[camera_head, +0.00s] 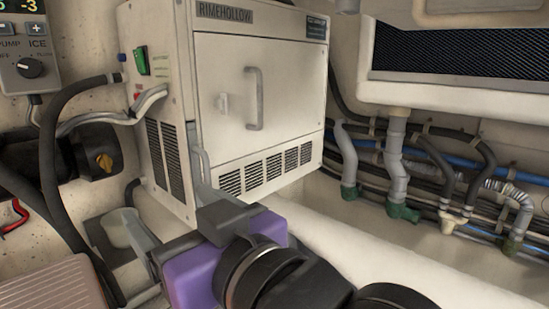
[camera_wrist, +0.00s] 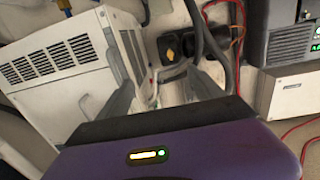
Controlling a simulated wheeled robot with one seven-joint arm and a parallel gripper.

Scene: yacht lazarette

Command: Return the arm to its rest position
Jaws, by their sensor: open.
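My gripper (camera_head: 168,200) with its purple hand is at the lower middle of the head view, in front of the lower left corner of a white cabinet (camera_head: 258,85) marked RIMEHOLLOW. Its two grey fingers are spread apart with nothing between them. In the wrist view my gripper (camera_wrist: 160,92) also shows open and empty, with the vented cabinet (camera_wrist: 65,60) close beyond the left finger. I cannot tell whether that finger touches it. My dark arm links fill the bottom of the head view.
The cabinet door is closed. A black unit with a yellow knob (camera_head: 104,162) and thick dark hoses stand at left, below a control panel (camera_head: 28,62). Pipes and hoses (camera_head: 395,165) run along the right wall. Red cables (camera_wrist: 308,130) lie at right in the wrist view.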

